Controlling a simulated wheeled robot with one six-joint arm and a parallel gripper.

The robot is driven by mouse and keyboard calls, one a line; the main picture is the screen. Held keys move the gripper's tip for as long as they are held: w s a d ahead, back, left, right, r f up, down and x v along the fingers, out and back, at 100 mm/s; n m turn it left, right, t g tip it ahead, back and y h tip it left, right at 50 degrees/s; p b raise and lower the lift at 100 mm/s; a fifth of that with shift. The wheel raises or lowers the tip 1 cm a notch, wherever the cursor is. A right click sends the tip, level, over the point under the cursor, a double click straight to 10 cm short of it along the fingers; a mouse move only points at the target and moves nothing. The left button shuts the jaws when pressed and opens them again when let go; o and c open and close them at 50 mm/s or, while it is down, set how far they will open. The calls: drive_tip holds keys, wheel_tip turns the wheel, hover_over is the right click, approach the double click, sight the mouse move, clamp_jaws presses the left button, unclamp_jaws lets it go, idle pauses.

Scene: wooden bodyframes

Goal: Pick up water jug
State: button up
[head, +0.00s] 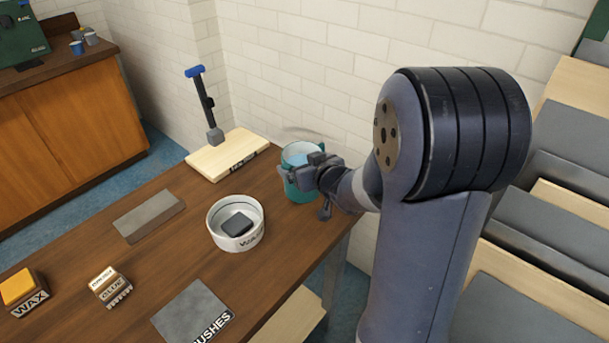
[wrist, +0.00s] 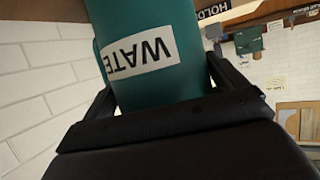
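The water jug (head: 301,191) is a teal round vessel with a pale blue top, at the right end of the wooden table by the wall. In the wrist view the jug (wrist: 150,85) fills the space ahead of my gripper; its white label with "WATE" appears upside down. My gripper (head: 296,174) is at the jug, with one finger on each side of its body. In the wrist view the fingers (wrist: 160,80) lie close along both sides. Whether they press on the jug is not clear. The jug's base appears to be at the tabletop.
A white bowl (head: 222,217) with a dark block inside stands left of the jug. A wooden board (head: 215,160) with a blue-topped upright tool (head: 208,105) is behind it. A grey slab (head: 150,216), glue block (head: 109,285), wax block (head: 18,288) and brushes plate (head: 190,312) lie farther left and forward.

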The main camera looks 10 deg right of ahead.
drive_tip(key=c, duration=1.6)
wheel_tip(320, 180, up, 10)
drive_tip(key=p, duration=0.4)
